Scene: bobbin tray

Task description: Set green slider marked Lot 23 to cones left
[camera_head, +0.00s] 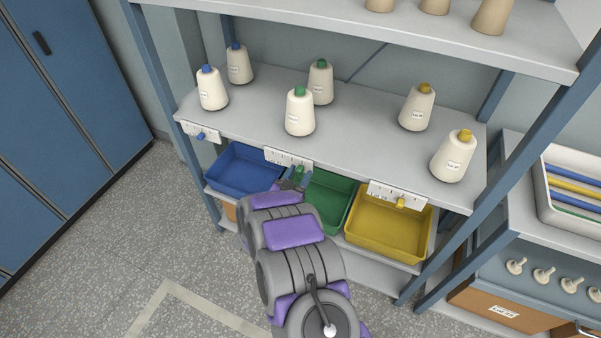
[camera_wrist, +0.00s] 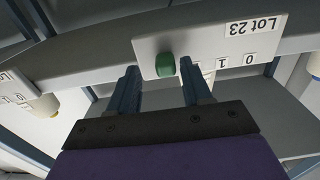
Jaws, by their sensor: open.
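The green slider (camera_wrist: 165,65) sits on a white scale plate (camera_wrist: 215,40) labelled Lot 23 on the shelf's front edge. Marks 0 and 1 show on the plate; the slider is beyond the 1, away from the 0, and marks near it are hidden. My gripper (camera_wrist: 159,68) is open, its two dark fingers on either side of the slider, with gaps showing. In the head view, my gripper (camera_head: 292,180) is at the middle plate (camera_head: 279,156). Two cones with green tops, a front one (camera_head: 300,113) and a rear one (camera_head: 320,83), stand upright on the shelf behind.
Blue (camera_head: 238,170), green (camera_head: 334,203) and yellow (camera_head: 388,228) trays sit under the shelf. A blue slider (camera_head: 201,136) and yellow slider (camera_head: 401,203) are on neighbouring plates. Blue-topped and yellow-topped cones stand left and right. Blue shelf posts flank the unit.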

